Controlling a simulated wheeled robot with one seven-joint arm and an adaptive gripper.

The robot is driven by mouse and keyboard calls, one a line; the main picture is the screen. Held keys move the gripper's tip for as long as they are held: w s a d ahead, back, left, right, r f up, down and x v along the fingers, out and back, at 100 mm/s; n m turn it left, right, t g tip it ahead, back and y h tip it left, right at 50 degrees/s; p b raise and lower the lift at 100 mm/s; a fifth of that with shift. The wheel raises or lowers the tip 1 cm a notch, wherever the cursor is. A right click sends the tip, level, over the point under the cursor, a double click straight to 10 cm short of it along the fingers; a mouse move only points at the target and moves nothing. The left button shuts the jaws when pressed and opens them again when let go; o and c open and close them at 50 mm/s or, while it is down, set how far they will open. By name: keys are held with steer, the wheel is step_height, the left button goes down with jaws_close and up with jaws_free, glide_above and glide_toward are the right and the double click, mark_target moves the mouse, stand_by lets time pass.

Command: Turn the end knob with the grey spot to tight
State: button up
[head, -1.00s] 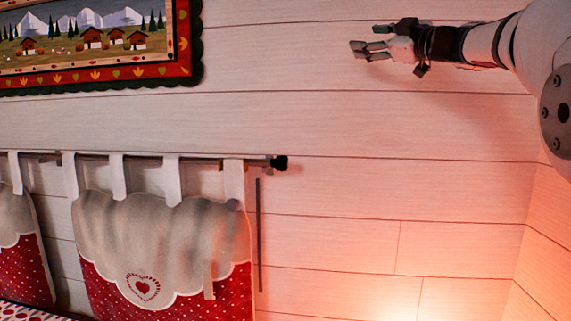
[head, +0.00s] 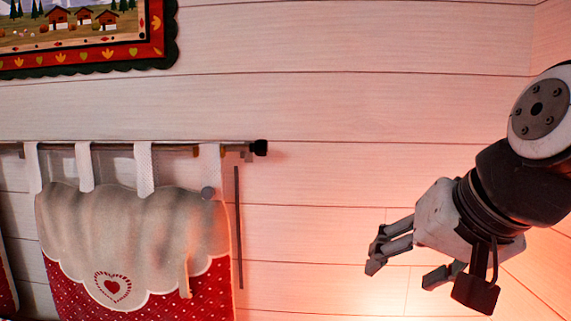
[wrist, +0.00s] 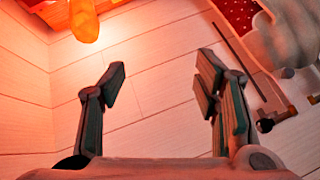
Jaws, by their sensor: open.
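The dark end knob (head: 261,147) is on the right end of the horizontal curtain rod (head: 180,143) on the wall. It also shows at the right of the wrist view (wrist: 265,125), outside my fingers. A round grey spot (head: 208,193) shows lower left of the knob, over the curtain's upper right; it appears in the wrist view too (wrist: 287,73). My gripper (head: 408,268) is open and empty, right of and below the knob and well apart from it. In the wrist view its two fingers (wrist: 162,75) are spread with only wall between them. The knob's turn position cannot be told.
A red and cream curtain (head: 110,230) hangs from the rod by loops. A thin dark upright bar (head: 239,225) is beside it. A framed picture (head: 90,40) hangs upper left. An orange glowing thing (wrist: 84,22) is upper left in the wrist view. Wall right of the knob is bare.

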steer(key=w+a+m+y+b, duration=0.2)
steer(key=w+a+y+b, duration=0.15)
steer(key=w+a, duration=0.25)
steer(key=m+t+y+b, duration=0.65)
steer(key=m+b, duration=0.35)
steer(key=b, duration=0.3)
glide_toward(267, 149)
steer(key=shift+h, duration=0.4)
steer(key=x, duration=0.3)
steer(key=p+x, duration=0.1)
steer(key=x, duration=0.3)
steer(key=p+x, duration=0.1)
steer(key=x, duration=0.3)
steer(key=shift+s+a+r, duration=0.2)
steer(key=shift+a+r, duration=0.05)
steer(key=shift+a, duration=0.1)
steer(key=c, duration=1.2)
